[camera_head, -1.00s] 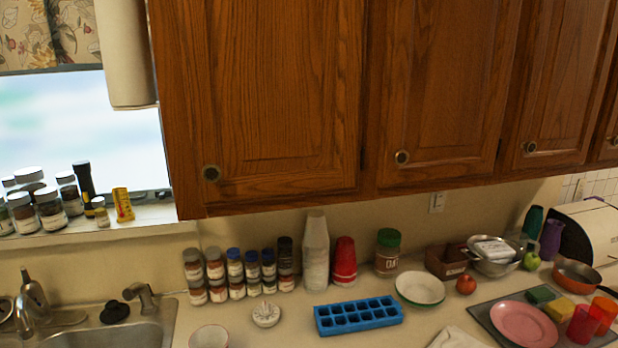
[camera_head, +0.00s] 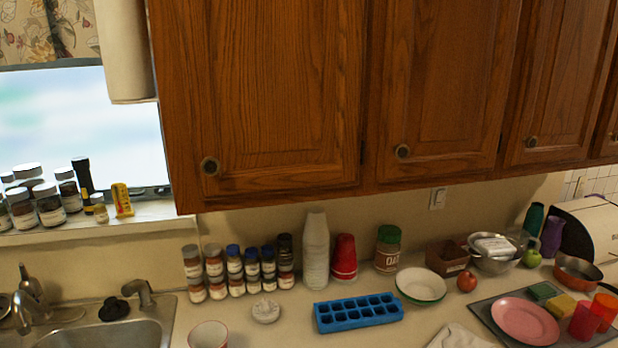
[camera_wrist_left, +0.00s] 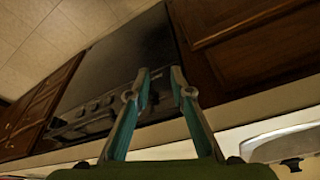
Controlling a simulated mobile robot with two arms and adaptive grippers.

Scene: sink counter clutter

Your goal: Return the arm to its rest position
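My left gripper (camera_wrist_left: 160,73) shows only in the left wrist view. Its two teal fingers lean toward each other but their tips stay apart, with nothing between them. Behind them is a dark appliance front with knobs (camera_wrist_left: 95,105), seen at a slant and well away from the fingers. Neither arm shows in the head view. My right gripper is in no frame.
In the head view, the counter holds spice jars (camera_head: 235,272), stacked cups (camera_head: 316,250), a blue ice tray (camera_head: 358,313), a white bowl (camera_head: 420,286) and a pink plate (camera_head: 525,321). A sink (camera_head: 110,330) lies left; wooden cabinets (camera_head: 270,90) hang above.

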